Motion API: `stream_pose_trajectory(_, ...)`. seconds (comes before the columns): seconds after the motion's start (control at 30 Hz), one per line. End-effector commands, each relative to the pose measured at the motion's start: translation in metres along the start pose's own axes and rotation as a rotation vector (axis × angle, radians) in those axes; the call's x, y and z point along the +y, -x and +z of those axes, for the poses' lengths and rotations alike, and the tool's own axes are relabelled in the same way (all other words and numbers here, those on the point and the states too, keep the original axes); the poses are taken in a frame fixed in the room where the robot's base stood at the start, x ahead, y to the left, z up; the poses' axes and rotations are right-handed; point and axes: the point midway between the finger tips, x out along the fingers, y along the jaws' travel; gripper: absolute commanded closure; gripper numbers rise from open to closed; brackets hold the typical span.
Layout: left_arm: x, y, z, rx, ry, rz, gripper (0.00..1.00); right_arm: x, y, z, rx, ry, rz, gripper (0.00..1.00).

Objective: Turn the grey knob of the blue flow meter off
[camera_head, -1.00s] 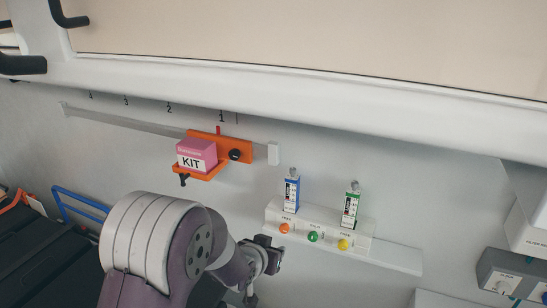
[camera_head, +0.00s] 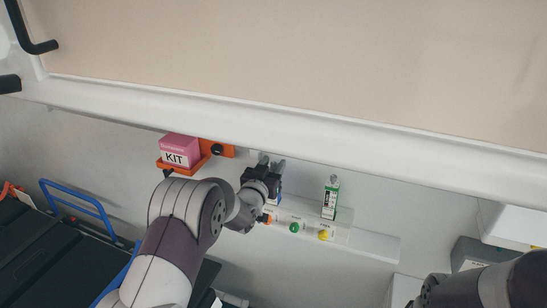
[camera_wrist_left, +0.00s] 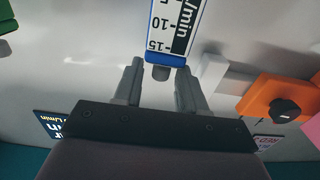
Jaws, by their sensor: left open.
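The blue flow meter (camera_head: 278,198) is mostly hidden behind my left gripper in the head view; only a bit of its lower part shows. In the left wrist view its blue-edged scale (camera_wrist_left: 166,58) appears upside down at the top. Its grey knob (camera_wrist_left: 161,73) shows there between the two fingertips, with a gap on each side. My left gripper (camera_head: 271,163) is open and empty at the top of the meter; its fingers also show in the left wrist view (camera_wrist_left: 158,76). My right arm shows at the lower right, but its gripper is out of view.
The green flow meter (camera_head: 331,200) stands just right of the blue one, above orange, green and yellow outlets. An orange bracket (camera_head: 217,149) with a pink kit box (camera_head: 179,150) is to the left. A white cabinet edge (camera_head: 300,125) overhangs close above.

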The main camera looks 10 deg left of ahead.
Motion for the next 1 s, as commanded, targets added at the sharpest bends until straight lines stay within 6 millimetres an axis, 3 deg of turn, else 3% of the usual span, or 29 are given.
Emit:
stream_pose_trajectory(0.13, 0.000, -0.011, 0.000, -0.001, 0.000, 0.000, 0.59, 0.000, 0.005, -0.001, 0.000, 0.000, 0.000, 0.59)
stream_pose_trajectory(0.43, 0.000, -0.014, 0.000, 0.000, 0.000, 0.000, 0.59, 0.000, 0.005, -0.001, 0.000, 0.000, 0.000, 0.59)
stream_pose_trajectory(0.57, 0.000, -0.014, 0.001, 0.000, 0.000, 0.000, 1.00, 0.000, 0.005, -0.001, 0.000, 0.000, 0.000, 0.59)
stream_pose_trajectory(0.77, 0.000, -0.013, 0.001, 0.000, 0.001, -0.005, 1.00, 0.000, 0.003, 0.000, 0.000, 0.000, 0.000, 0.59)
stream_pose_trajectory(1.0, 0.001, -0.013, 0.004, 0.002, 0.001, -0.065, 1.00, 0.000, -0.012, 0.002, 0.000, 0.000, 0.000, 0.59)
